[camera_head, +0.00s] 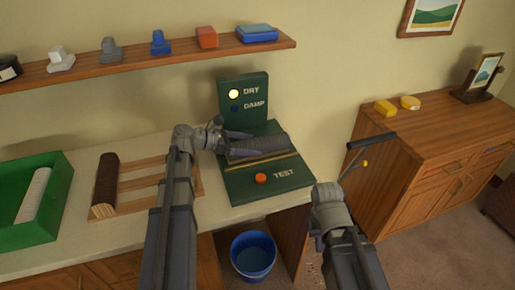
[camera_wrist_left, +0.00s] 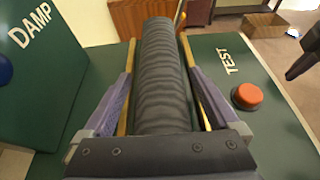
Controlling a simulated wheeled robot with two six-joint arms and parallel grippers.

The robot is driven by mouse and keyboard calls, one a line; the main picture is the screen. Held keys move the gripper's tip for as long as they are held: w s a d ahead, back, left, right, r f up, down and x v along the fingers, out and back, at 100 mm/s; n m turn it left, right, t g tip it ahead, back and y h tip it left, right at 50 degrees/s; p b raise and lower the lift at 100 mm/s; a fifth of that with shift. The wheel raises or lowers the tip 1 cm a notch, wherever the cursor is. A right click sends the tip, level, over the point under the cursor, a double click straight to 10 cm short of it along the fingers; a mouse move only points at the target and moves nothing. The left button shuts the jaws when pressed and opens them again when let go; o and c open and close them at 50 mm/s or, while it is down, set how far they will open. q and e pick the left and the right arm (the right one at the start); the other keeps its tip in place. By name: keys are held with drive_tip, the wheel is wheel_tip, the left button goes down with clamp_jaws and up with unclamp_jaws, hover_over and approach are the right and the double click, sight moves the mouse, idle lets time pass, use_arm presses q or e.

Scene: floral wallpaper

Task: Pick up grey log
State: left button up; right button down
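The grey log (camera_head: 270,143) is dark and ridged. It lies on the green tester (camera_head: 240,185), which has DRY and DAMP lamps and an orange TEST button (camera_head: 261,179). The pale DRY lamp (camera_head: 234,94) looks lit. My left gripper (camera_head: 235,142) is at the log's left end. In the left wrist view the log (camera_wrist_left: 160,75) runs lengthwise between the two spread fingers, with narrow gaps beside it.
A brown log (camera_head: 106,180) lies on a wooden rack (camera_head: 160,183). A pale log (camera_head: 33,195) lies in a green tray (camera_head: 57,205). A blue bucket (camera_head: 253,257) stands below the counter.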

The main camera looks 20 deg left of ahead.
use_arm(q)
clamp_jaws()
idle(0.6)
